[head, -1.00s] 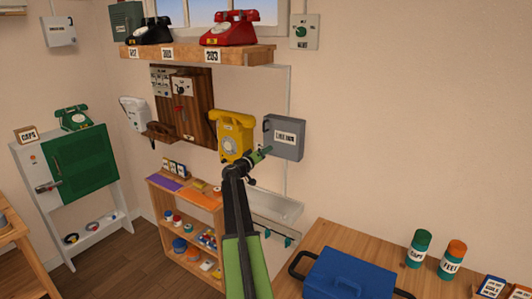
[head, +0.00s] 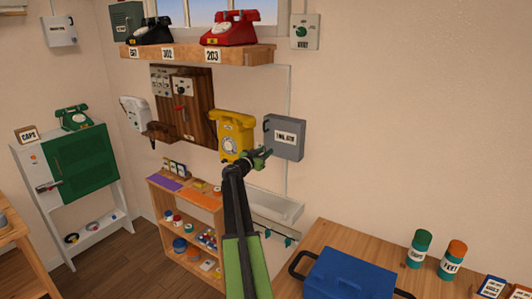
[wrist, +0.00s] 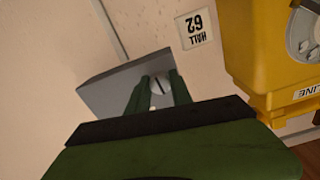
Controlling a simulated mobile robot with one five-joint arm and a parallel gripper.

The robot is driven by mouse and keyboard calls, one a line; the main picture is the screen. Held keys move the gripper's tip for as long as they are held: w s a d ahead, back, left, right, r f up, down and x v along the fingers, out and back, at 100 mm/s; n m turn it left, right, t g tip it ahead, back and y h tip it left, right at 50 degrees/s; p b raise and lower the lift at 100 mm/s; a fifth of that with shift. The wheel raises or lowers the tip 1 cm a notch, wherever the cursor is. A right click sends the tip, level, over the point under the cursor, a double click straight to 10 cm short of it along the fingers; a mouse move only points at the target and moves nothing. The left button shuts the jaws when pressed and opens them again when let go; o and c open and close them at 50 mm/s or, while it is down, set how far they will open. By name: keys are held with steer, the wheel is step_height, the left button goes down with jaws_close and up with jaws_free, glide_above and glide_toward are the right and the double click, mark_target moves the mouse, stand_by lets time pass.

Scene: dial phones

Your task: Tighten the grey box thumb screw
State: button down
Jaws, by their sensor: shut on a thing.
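The grey box (head: 285,138) with a white label hangs on the wall, right of the yellow phone. In the wrist view the box (wrist: 102,88) appears tilted, with a round slotted thumb screw (wrist: 159,86) on its face. My gripper (head: 264,154) is at the box's lower left edge. In the wrist view its two green fingers (wrist: 159,91) stand on either side of the screw head, shut on it. The gripper hides the screw in the head view. How tight the screw is cannot be told.
The yellow phone (head: 233,135) hangs close to the left of my gripper. A small white shelf (head: 275,206) is below the box. A blue toolbox (head: 350,273) sits on the wooden bench (head: 345,238). The wall right of the box is clear.

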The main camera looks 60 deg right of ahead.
steer(key=shift+m, duration=0.5)
steer(key=c, duration=1.1)
jaws_free()
steer(key=shift+c, duration=0.2)
steer(key=a, duration=1.7)
steer(key=shift+a, duration=0.3)
steer(key=shift+w, duration=0.1)
